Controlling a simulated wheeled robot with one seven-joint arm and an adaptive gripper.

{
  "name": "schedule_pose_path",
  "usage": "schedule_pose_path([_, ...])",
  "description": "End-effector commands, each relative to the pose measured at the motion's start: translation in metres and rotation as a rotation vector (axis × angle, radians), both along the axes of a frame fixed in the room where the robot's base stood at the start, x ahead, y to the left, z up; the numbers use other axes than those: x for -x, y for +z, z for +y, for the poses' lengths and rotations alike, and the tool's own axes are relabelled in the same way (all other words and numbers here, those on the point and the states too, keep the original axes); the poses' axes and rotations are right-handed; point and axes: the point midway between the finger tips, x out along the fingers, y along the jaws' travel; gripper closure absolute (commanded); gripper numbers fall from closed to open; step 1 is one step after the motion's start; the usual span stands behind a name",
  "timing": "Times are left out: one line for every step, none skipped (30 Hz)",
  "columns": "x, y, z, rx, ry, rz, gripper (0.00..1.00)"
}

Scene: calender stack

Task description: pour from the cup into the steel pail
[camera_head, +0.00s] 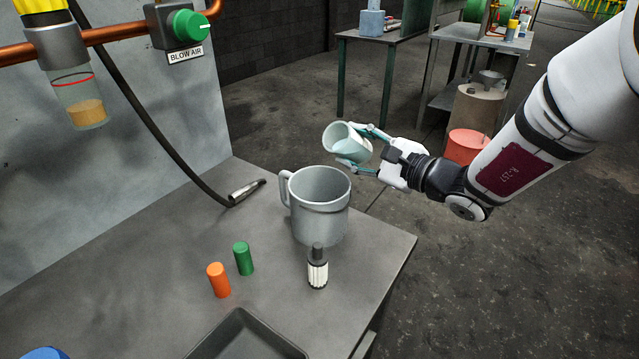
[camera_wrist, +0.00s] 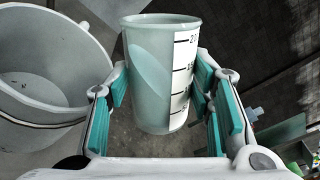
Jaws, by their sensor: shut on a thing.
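The cup (camera_head: 345,143) is a pale translucent beaker with a measuring scale. My gripper (camera_head: 358,148) is shut on it and holds it in the air, tilted with its mouth toward the left, above and right of the steel pail. The steel pail (camera_head: 319,210) is a grey, handled, mug-like vessel standing upright near the table's right edge. In the wrist view the pail (camera_wrist: 45,65) is left of the cup, and its visible inside looks empty.
On the grey table (camera_head: 160,260) stand a green cylinder (camera_head: 243,258), an orange cylinder (camera_head: 218,280) and a black-and-white bottle (camera_head: 317,268), in front of the pail. A dark tray (camera_head: 245,338) is at the front. A black hose (camera_head: 150,120) ends left of the pail.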

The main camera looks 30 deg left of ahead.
Motion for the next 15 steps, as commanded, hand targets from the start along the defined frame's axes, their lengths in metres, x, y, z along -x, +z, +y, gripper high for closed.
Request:
schedule_pose_path([0.0,-0.0001,0.0001,0.001,0.0,-0.007,0.89])
schedule_pose_path([0.0,-0.0003,0.0001,0.002,0.0,-0.011,0.89])
schedule_pose_path([0.0,-0.0004,0.0001,0.005,0.0,-0.015,0.89])
schedule_pose_path([-0.0001,-0.0006,0.0001,0.006,0.001,-0.019,0.89])
schedule_pose_path([0.0,-0.0008,0.0001,0.007,0.001,-0.023,0.89])
schedule_pose_path([0.0,-0.001,0.0002,0.009,0.001,-0.028,0.89])
schedule_pose_path([0.0001,-0.0012,0.0002,0.01,0.001,-0.031,0.89])
schedule_pose_path([0.0001,-0.0015,0.0003,0.011,0.001,-0.036,0.89])
schedule_pose_path([0.0002,-0.0017,0.0004,0.013,0.001,-0.041,0.89])
schedule_pose_path([0.0001,-0.0018,0.0004,0.014,0.001,-0.045,0.89])
schedule_pose_path([0.0001,-0.002,0.0004,0.016,0.001,-0.049,0.89])
schedule_pose_path([0.0002,-0.0022,0.0004,0.018,0.001,-0.053,0.89])
schedule_pose_path([0.0002,-0.0025,0.0004,0.019,0.001,-0.057,0.89])
schedule_pose_path([0.0001,-0.0027,0.0003,0.02,0.001,-0.061,0.89])
schedule_pose_path([0.0,-0.0029,0.0003,0.023,0.001,-0.067,0.89])
